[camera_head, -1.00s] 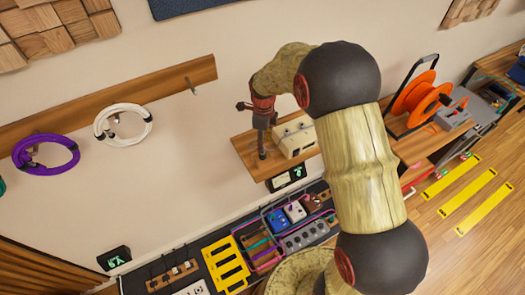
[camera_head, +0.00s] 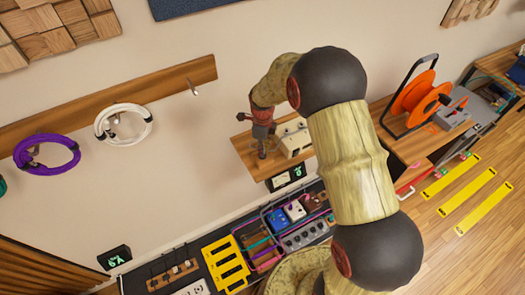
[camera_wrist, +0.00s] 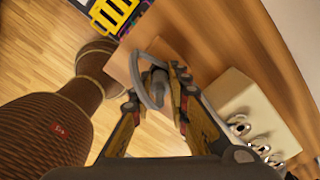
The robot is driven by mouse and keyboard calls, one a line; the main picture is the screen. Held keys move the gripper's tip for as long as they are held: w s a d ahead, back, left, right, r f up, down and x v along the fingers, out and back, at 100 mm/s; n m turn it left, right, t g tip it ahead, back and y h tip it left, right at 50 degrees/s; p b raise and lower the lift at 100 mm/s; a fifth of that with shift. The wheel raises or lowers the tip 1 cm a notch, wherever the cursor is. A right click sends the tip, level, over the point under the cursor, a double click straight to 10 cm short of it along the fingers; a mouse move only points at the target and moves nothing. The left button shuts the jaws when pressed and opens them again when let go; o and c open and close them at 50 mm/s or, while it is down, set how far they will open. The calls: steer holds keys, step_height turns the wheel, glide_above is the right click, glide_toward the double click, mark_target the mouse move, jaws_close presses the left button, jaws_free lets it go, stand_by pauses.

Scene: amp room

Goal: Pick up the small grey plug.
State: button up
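The small grey plug (camera_wrist: 157,82), with a grey curved cable loop beside it, shows in the wrist view over the edge area of the wooden shelf (camera_wrist: 119,64). My gripper (camera_wrist: 156,92) is open, with one finger on each side of the plug. A gap seems to remain at the left finger; whether the right finger touches the plug I cannot tell. In the head view my gripper (camera_head: 262,150) points down at the left part of the wall shelf (camera_head: 243,143). The plug cannot be made out there.
A cream box with knobs (camera_head: 293,138) stands on the shelf right of my gripper; it also shows in the wrist view (camera_wrist: 238,105). Below the shelf are a yellow slotted panel (camera_head: 226,265) and several pedals. An orange cable reel (camera_head: 421,97) stands further right.

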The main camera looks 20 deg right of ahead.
jaws_close()
steer(key=shift+r, duration=0.55)
step_height(320, 180, up, 2)
steer(key=shift+r, duration=0.15)
steer(key=s+d+r+b, duration=0.1)
steer(key=s+d+r, duration=0.5)
steer(key=s+r, duration=0.3)
steer(key=s, duration=0.3)
steer(key=shift+s+r, duration=0.3)
steer(key=shift+d, duration=0.1)
